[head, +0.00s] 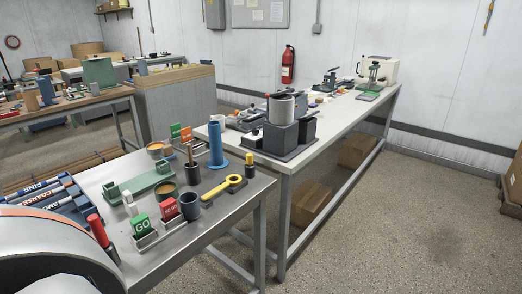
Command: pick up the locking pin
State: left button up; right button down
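No part is clearly marked as the locking pin. A short yellow-topped pin (249,165) stands upright in a dark holder at the back right of the near grey table (205,232); it may be the locking pin. A red-handled piece (98,230) leans at the table's left front and is another pin-like part. A yellow ring-ended tool (224,187) lies on a dark block in front of the yellow-topped pin. Neither of my grippers can be made out, and nothing is seen touching these parts.
A blue post (216,146), dark cups (190,206), green and red tags and a green cradle (141,185) crowd the near table. A large grey-white rounded body (50,260) covers the lower left. A long white bench (345,108) stands behind. Floor at right is clear.

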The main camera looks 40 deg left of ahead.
aim_at(250, 156)
jog(key=i+l+u, duration=0.15)
jog(key=i+u, duration=0.3)
jog(key=i+l+u, duration=0.45)
jog(key=i, duration=0.15)
jog(key=i+l+u, duration=0.25)
jog(key=u, duration=0.15)
jog(key=i+l+u, duration=0.4)
jog(key=l+u, duration=0.4)
jog(key=i+l+u, duration=0.2)
jog(key=l+u, duration=0.2)
